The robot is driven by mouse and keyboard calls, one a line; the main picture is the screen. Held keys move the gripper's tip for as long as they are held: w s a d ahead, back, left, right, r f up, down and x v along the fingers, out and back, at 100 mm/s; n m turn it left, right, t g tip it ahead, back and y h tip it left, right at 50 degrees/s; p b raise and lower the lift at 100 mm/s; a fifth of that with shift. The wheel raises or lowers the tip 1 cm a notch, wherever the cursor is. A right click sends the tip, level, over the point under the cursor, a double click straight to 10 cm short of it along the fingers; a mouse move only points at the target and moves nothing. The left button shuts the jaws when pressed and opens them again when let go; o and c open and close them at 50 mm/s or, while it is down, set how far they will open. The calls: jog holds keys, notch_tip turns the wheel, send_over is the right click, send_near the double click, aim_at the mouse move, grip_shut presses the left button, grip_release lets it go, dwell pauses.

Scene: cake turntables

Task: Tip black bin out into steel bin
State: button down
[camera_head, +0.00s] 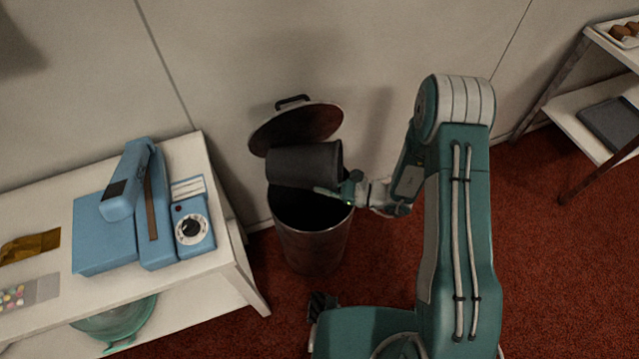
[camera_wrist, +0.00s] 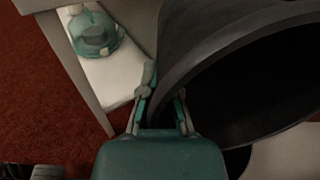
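The black bin (camera_head: 303,163) is tipped onto its side above the open mouth of the steel bin (camera_head: 312,245), which stands upright on the floor. My gripper (camera_head: 345,191) is at the right end of the black bin. In the wrist view my gripper's fingers (camera_wrist: 163,108) sit on either side of the black bin's rim (camera_wrist: 190,75), shut on it. The black bin's mouth faces right there and its inside is dark; I see no contents. The inside of the steel bin is dark too.
The steel bin's round lid (camera_head: 295,126) stands raised behind it, near the wall. A white table (camera_head: 215,275) with a blue machine (camera_head: 145,215) is at the left. A shelf (camera_head: 570,110) is at the right.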

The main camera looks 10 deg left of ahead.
aim_at(307, 170)
jog(key=shift+a+r+h, duration=0.3)
jog(key=shift+r+h, duration=0.3)
jog(key=shift+r, duration=0.25)
jog(key=a+r+h, duration=0.2)
jog(key=shift+a+r+h, duration=0.1)
jog(key=shift+r+h, duration=0.2)
jog(key=shift+h, duration=0.1)
jog(key=shift+a+r+h, duration=0.25)
jog(key=shift+r+h, duration=0.95)
jog(key=shift+r+n+h, duration=0.1)
jog(key=shift+n+h, duration=0.2)
jog(key=shift+h, duration=0.5)
jog(key=shift+a+r+h, duration=0.15)
jog(key=shift+a+h, duration=0.05)
jog(key=shift+h, duration=0.8)
jog(key=shift+r+h, duration=0.3)
jog(key=shift+h, duration=1.2)
